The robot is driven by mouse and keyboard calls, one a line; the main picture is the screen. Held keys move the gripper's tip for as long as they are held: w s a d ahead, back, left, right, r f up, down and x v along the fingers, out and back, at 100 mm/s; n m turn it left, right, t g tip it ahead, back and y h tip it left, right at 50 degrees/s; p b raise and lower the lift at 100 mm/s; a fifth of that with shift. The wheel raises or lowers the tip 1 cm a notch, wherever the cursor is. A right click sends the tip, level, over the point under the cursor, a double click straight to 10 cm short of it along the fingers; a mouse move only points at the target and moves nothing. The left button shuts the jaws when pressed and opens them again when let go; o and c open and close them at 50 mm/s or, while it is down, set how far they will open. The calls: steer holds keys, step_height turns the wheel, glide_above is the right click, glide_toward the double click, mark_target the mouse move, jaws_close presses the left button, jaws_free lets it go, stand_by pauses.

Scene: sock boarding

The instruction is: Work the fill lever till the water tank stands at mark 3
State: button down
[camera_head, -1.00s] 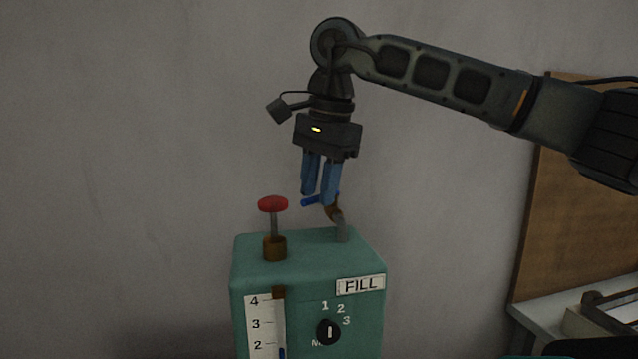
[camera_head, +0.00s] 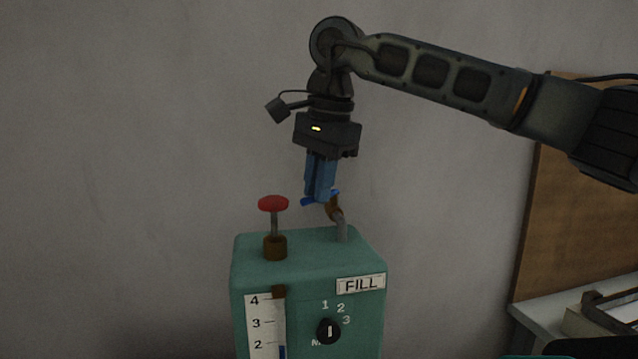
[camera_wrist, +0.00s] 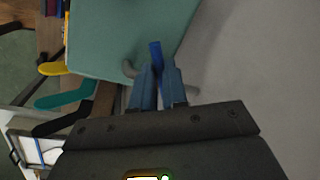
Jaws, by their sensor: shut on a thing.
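The teal water tank (camera_head: 305,256) stands below my gripper, with a scale marked 4, 3 and 2 on its front. The blue column in the gauge (camera_head: 282,351) shows just below mark 2; its lower part is out of frame. The blue fill lever (camera_head: 308,201) sits on a brown joint on a grey bent pipe (camera_head: 341,226), beside the FILL label (camera_head: 361,284). My gripper (camera_head: 320,198) is shut on the lever. The wrist view shows the blue lever (camera_wrist: 155,54) between the fingers (camera_wrist: 158,72).
A red-topped plunger (camera_head: 273,204) stands on the tank, left of the lever. A black dial (camera_head: 328,332) is on the front. A brown board (camera_head: 568,200) and a pale bench (camera_head: 540,322) are at right. The wall side at left is clear.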

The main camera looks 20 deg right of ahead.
steer(key=m, duration=0.1)
steer(key=w+m, duration=0.1)
steer(key=m, duration=0.1)
steer(key=shift+a, duration=0.25)
steer(key=shift+w+m+h, duration=0.3)
steer(key=shift+w+m, duration=0.1)
steer(key=shift+m, duration=0.6)
steer(key=shift+w+m+h, duration=0.3)
steer(key=shift+w+m, duration=0.1)
steer(key=shift+m, duration=0.6)
steer(key=c, duration=1.1)
jaws_free()
steer(key=shift+c, duration=0.2)
steer(key=shift+r, duration=0.1)
